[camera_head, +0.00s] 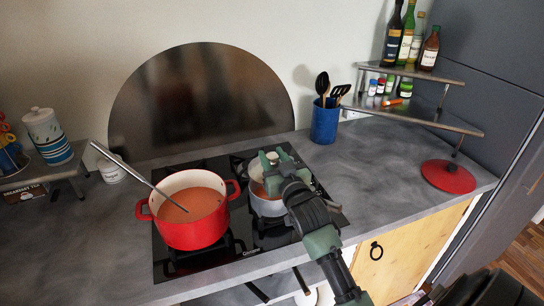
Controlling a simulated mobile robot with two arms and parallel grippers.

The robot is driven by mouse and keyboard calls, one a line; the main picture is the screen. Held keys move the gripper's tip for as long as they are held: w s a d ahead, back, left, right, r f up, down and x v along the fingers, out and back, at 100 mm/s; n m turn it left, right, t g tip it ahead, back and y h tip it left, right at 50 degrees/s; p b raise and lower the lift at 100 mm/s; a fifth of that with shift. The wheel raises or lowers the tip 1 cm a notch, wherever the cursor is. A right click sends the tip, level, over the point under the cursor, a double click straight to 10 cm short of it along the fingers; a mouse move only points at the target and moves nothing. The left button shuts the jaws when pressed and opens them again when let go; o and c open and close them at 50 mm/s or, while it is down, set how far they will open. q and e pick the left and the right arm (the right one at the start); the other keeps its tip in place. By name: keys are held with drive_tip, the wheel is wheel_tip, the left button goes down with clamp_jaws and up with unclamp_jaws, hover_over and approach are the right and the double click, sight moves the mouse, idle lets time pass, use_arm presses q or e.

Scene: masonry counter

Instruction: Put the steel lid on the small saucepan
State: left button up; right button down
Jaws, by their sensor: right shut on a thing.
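The small saucepan (262,207) is grey and stands on the black hob, right of the red pot. My right gripper (270,160), with green fingers, is over the saucepan's far side. It is shut on a small pale grey piece that looks like part of the steel lid (273,156). The gripper and wrist hide most of the lid and the saucepan's right half. A reddish-brown area shows inside the saucepan's left rim. I cannot tell whether the lid touches the rim. My left gripper is not in view.
A red pot (192,234) of orange soup stands close left, a long-handled utensil (132,167) leaning out of it. A blue utensil holder (325,122) stands behind right. A corner shelf (420,118) holds bottles and jars. A red disc (448,178) lies right. The counter between is clear.

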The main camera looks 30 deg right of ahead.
wheel_tip(320, 180, down, 2)
drive_tip(key=shift+w+f+b, duration=0.1)
drive_tip(key=shift+f+b, duration=0.05)
drive_tip(key=shift+b, duration=0.75)
drive_tip(key=shift+f+b, duration=0.5)
drive_tip(key=shift+b, duration=0.05)
drive_tip(key=shift+f, duration=0.65)
use_arm(q)
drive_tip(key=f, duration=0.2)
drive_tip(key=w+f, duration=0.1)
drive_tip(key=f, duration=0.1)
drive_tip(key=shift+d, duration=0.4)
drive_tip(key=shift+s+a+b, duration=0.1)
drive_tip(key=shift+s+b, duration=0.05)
drive_tip(key=shift+b, duration=0.15)
use_arm(e)
drive_tip(key=shift+f, duration=0.15)
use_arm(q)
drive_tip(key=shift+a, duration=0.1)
use_arm(e)
drive_tip(key=c, duration=0.8)
unclamp_jaws()
drive_tip(key=shift+c, duration=0.2)
